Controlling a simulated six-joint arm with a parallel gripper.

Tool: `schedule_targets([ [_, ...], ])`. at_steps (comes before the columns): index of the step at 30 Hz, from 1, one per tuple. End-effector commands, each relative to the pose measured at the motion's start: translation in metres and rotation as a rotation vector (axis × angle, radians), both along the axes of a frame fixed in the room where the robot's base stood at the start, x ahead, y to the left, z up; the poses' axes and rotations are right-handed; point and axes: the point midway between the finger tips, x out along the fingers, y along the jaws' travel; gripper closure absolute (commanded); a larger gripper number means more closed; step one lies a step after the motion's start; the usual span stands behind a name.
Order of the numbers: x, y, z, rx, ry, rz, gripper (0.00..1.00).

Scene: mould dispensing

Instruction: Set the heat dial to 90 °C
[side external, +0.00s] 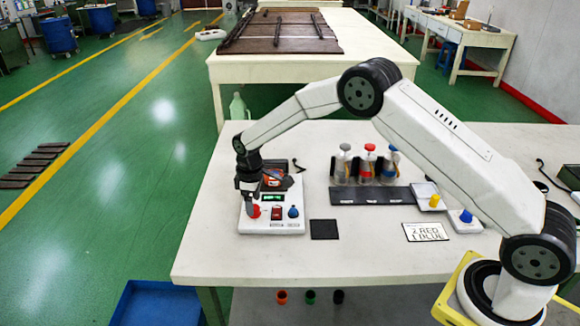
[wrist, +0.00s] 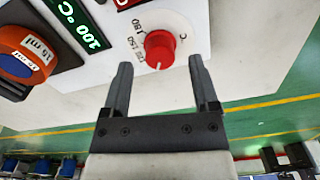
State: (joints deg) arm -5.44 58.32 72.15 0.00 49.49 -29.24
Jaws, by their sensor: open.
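The heat dial is a red round knob (wrist: 161,46) with a white pointer mark and printed numbers around it. The green display (wrist: 88,30) beside it reads 100 °C. In the side view the red dial (side external: 254,211) sits at the front left of the white machine (side external: 270,227). My gripper (wrist: 160,62) is open and empty, pointing at the dial. Its two fingertips lie on either side of the dial's near edge in the wrist view, with gaps to both. In the side view my gripper (side external: 250,203) is directly above the dial; contact cannot be told.
An orange and blue part marked 15 ml (wrist: 25,55) is beside the display. Capped bottles (side external: 367,165) stand behind to the right. A black square (side external: 323,229) lies beside the machine.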

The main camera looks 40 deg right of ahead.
Motion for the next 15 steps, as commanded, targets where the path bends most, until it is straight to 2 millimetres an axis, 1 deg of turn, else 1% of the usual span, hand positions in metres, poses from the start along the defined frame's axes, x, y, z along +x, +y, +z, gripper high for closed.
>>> schedule_targets([
  [3,0.001,0.000,0.017,0.000,-0.004,0.000,0.23],
  [9,0.000,0.000,0.042,0.000,-0.002,0.001,0.23],
  [12,0.000,0.000,0.051,0.001,-0.003,0.001,0.23],
  [15,0.000,0.000,0.056,0.001,-0.001,0.001,0.23],
])
